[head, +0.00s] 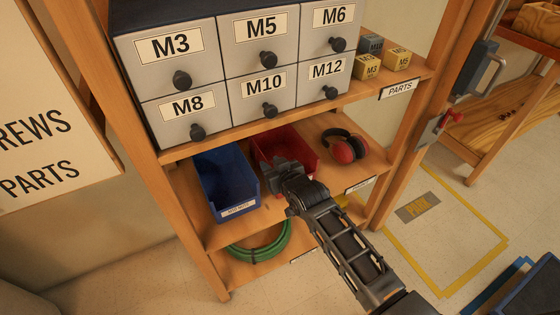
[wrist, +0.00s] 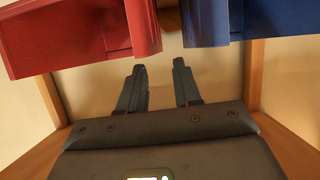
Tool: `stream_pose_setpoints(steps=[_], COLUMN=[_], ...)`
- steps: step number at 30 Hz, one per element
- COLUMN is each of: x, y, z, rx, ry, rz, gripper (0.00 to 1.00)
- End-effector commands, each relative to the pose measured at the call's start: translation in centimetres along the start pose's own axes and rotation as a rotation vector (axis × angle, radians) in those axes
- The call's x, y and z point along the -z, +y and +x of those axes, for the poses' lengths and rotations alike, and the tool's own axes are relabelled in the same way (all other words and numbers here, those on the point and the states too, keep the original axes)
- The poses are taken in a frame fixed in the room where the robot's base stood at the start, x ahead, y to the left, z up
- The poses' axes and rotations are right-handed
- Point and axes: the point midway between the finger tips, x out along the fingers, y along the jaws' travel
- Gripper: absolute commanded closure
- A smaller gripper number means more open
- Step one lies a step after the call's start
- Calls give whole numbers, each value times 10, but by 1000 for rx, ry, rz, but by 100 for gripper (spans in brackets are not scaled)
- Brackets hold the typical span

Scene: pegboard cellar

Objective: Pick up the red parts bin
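The red parts bin (head: 296,145) stands on the middle shelf, right of the blue bin (head: 223,175). In the head view, my gripper (head: 272,168) covers part of the red bin's front and left side. In the wrist view, the red bin (wrist: 75,38) is at the upper left and the blue bin (wrist: 270,20) at the upper right. There my gripper's two fingers (wrist: 160,75) are apart with nothing between them, pointing towards the gap between the bins. The red bin shows no clear contact with the fingers.
Red earmuffs (head: 345,146) lie right of the red bin. Labelled drawers (head: 260,65) and small yellow blocks (head: 397,59) stand on the shelf above. A green hose coil (head: 262,252) lies on the lower shelf. Wooden uprights (head: 190,225) frame the shelves.

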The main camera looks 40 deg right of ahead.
Motion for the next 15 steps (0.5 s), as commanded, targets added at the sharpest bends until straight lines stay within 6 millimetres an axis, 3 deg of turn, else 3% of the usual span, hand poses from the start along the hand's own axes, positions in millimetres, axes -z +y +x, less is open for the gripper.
stream_pose_setpoints(steps=[15], x=[-3], y=[4], z=[57], rx=[0], ry=[0], rz=[0], gripper=[67])
